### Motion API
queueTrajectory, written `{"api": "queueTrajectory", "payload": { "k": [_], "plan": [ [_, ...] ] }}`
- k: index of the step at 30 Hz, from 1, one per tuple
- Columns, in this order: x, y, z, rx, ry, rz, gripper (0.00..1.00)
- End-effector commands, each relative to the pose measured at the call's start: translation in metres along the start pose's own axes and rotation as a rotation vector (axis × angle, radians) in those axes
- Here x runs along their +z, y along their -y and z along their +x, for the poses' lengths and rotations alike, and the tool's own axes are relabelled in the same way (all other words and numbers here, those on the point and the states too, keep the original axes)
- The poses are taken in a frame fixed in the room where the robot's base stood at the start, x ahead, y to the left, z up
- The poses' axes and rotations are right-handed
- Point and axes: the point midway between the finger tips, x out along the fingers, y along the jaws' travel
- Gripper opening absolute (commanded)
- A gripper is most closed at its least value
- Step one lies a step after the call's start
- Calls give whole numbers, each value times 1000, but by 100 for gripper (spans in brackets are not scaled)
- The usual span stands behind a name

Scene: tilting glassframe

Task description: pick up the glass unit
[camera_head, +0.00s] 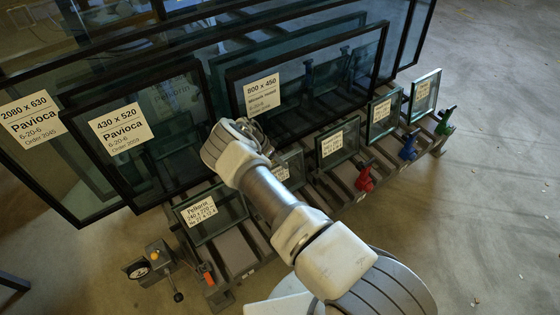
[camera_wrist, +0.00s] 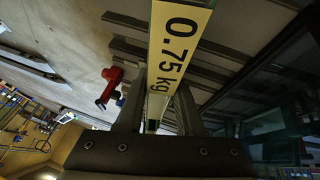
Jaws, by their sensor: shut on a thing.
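In the wrist view my gripper (camera_wrist: 158,105) is shut on a glass unit, its two dark fingers on either side of a narrow edge. A yellow label reading "0.75 kg" (camera_wrist: 176,45) shows at that edge. In the head view my forearm and wrist hide the fingers and the place of the grip. A small labelled glass unit (camera_head: 291,166) stands partly hidden behind my arm; I cannot tell whether it is the held one. Whether the held unit is clear of the rack cannot be told.
The slatted rack (camera_head: 235,255) holds several upright units, including the 800 x 450 frame (camera_head: 308,85) and the 430 x 520 frame (camera_head: 135,135) close behind my wrist. Red (camera_head: 365,179), blue (camera_head: 408,147) and green (camera_head: 445,121) clamps line its right front. The floor at right is clear.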

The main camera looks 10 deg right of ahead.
Motion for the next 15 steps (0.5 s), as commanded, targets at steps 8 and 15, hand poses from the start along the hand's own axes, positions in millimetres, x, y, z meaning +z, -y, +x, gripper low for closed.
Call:
{"api": "queueTrajectory", "payload": {
  "k": [8, 15],
  "plan": [
    [-23, -18, -44, -14, -8, -3, 0],
    [-28, -57, -52, -9, -6, -1, 0]
  ]
}}
